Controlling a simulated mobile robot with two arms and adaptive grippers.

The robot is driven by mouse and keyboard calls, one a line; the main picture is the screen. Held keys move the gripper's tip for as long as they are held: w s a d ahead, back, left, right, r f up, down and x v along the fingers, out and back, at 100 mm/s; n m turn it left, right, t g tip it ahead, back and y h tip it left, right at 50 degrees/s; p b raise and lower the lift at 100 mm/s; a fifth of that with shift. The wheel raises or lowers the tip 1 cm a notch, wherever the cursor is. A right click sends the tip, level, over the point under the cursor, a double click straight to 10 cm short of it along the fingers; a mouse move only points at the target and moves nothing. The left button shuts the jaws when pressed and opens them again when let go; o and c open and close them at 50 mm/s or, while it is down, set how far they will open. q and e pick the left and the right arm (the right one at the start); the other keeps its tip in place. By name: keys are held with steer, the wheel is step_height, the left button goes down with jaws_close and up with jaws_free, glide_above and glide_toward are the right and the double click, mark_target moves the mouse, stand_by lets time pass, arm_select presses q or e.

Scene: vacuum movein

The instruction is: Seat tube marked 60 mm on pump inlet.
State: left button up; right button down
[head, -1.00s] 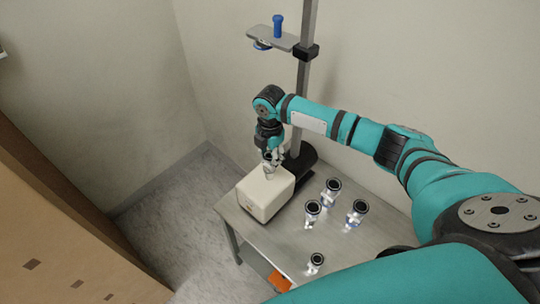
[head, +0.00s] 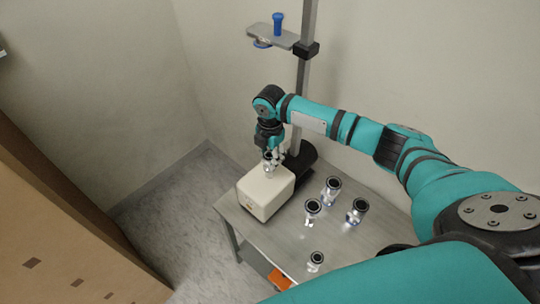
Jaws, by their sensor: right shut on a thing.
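The pump (head: 266,193) is a cream box at the left end of the grey table. My right gripper (head: 270,162) points down just above its top and is shut on a small shiny tube (head: 269,171). The tube is upright at the pump's top; whether it touches the inlet is too small to tell, and the inlet is hidden. Several other tubes with dark rings stand on the table: one at the back (head: 331,188), one at the left (head: 312,210), one at the right (head: 356,211) and a smaller one in front (head: 316,261). Their markings cannot be read. My left gripper is not in view.
A grey post (head: 303,75) with a dark base stands behind the pump. It carries a bracket (head: 270,36) with a blue knob. Bare table (head: 285,236) lies in front of the pump. An orange item (head: 279,279) shows below the table's edge. A brown box-like surface (head: 60,220) fills the left.

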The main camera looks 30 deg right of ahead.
steer(key=shift+f, duration=0.3)
stand_by(0.5)
steer(key=c, duration=0.8)
jaws_free()
step_height(320, 180, up, 12)
steer(key=shift+r, duration=0.1)
